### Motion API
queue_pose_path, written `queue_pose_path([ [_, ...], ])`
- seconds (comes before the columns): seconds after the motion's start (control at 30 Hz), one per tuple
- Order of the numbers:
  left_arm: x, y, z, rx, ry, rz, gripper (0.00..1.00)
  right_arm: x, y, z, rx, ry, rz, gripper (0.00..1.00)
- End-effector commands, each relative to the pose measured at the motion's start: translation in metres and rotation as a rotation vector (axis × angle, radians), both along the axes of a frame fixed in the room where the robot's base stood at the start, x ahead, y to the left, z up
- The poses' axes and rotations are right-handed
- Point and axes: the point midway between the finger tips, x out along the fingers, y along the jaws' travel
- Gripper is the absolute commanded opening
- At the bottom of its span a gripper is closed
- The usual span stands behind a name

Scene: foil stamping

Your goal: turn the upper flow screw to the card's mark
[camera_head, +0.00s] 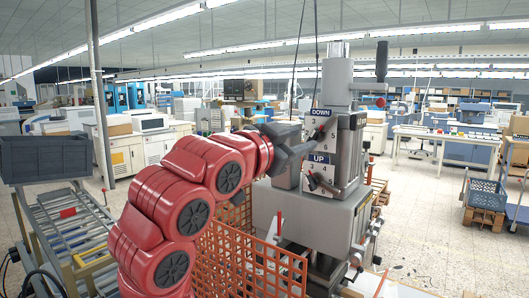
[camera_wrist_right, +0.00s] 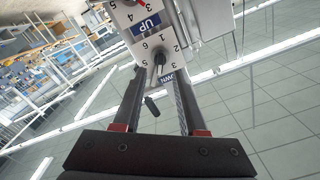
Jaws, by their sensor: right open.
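The grey stamping press (camera_head: 315,220) carries a white scale plate with a blue DOWN label (camera_head: 320,112) and a blue UP label (camera_head: 320,157). The upper flow screw is a dark knob (camera_wrist_right: 160,58) on the numbered dial between these labels. My right gripper (camera_head: 306,146) is open in front of this dial. In the wrist view its fingertips (camera_wrist_right: 159,72) lie on either side of the screw, with no clear contact. The lower screw (camera_head: 313,181) sits below the UP label. I cannot make out the card or its mark. My left gripper is not in view.
An orange mesh guard (camera_head: 230,262) stands in front of the press. A roller conveyor (camera_head: 75,235) with a dark bin (camera_head: 42,158) is at the left. A blue crate (camera_head: 486,193) on a pallet is at the right. Open floor lies right of the press.

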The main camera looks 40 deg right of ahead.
Motion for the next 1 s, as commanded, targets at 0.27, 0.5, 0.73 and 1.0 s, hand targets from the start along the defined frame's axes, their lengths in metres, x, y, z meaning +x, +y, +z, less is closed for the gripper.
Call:
queue_pose_path([
  [0.27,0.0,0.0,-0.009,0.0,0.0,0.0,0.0,-0.019,0.073,-0.001,-0.001,0.001,0.009,0.41],
  [0.5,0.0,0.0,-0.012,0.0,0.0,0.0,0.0,-0.032,0.114,-0.001,0.0,0.002,0.004,0.41],
  [0.73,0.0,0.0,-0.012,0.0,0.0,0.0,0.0,-0.037,0.124,0.0,-0.001,0.001,-0.001,0.41],
  [1.0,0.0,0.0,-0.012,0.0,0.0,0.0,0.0,-0.036,0.124,0.0,-0.001,0.001,0.0,0.41],
])
